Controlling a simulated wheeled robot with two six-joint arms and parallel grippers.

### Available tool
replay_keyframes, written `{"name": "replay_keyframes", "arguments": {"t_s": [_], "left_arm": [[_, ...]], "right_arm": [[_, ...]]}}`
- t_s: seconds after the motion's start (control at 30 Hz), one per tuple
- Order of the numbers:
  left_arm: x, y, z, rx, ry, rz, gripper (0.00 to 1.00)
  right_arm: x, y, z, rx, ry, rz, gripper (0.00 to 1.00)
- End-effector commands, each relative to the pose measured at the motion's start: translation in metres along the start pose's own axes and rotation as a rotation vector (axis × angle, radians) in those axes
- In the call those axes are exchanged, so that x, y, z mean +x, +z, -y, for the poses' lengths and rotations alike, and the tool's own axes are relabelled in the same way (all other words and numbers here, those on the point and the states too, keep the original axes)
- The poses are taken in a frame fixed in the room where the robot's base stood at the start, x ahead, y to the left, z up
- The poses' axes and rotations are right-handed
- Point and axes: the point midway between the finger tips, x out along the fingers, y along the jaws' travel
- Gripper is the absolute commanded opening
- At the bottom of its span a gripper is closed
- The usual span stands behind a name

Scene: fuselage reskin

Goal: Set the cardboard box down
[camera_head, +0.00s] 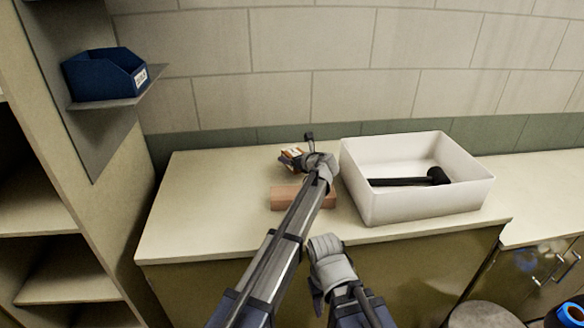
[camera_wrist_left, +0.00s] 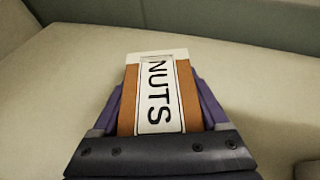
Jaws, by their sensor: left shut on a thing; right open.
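The cardboard box (camera_head: 291,156) is small and orange-brown with a white label; in the left wrist view the box (camera_wrist_left: 160,95) fills the middle and its label reads "NUTS". My left gripper (camera_head: 308,160) is shut on the box over the back part of the counter (camera_head: 200,205). In the left wrist view the left gripper's fingers (camera_wrist_left: 163,112) lie along both sides of the box. I cannot tell whether the box touches the counter. My right gripper (camera_head: 318,290) is open and low in front of the counter, apart from the box.
A reddish-brown block (camera_head: 287,198) lies on the counter just in front of the box, partly behind my left arm. A white bin (camera_head: 400,207) holding a black hammer (camera_head: 415,181) stands to the right. A blue bin (camera_head: 103,76) sits on the left shelf. The counter's left side is clear.

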Motion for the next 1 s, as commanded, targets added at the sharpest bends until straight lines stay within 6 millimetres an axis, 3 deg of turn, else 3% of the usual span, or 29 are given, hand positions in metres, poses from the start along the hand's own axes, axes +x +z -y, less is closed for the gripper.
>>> {"name": "replay_keyframes", "arguments": {"t_s": [0.03,0.17,0.6,0.63,0.83,1.0], "left_arm": [[0.005,-0.011,0.000,0.001,0.000,0.001,0.00],[0.010,-0.024,0.000,0.001,0.000,0.001,0.00],[0.011,-0.027,0.000,0.001,0.000,0.001,0.00],[0.011,-0.027,0.000,0.000,0.000,0.000,0.78],[0.011,-0.026,0.000,0.000,0.000,0.000,1.00],[0.011,-0.026,0.000,0.000,0.000,0.000,1.00]], "right_arm": [[0.013,-0.001,0.001,0.000,0.000,0.000,0.50],[0.026,-0.002,0.003,0.000,0.000,0.000,0.50],[0.029,-0.002,0.003,0.000,0.000,0.000,0.50],[0.029,-0.002,0.003,0.000,0.000,0.000,0.50],[0.028,-0.002,0.003,0.000,0.000,0.000,0.50],[0.028,-0.002,0.003,0.000,0.000,0.000,0.50]]}}
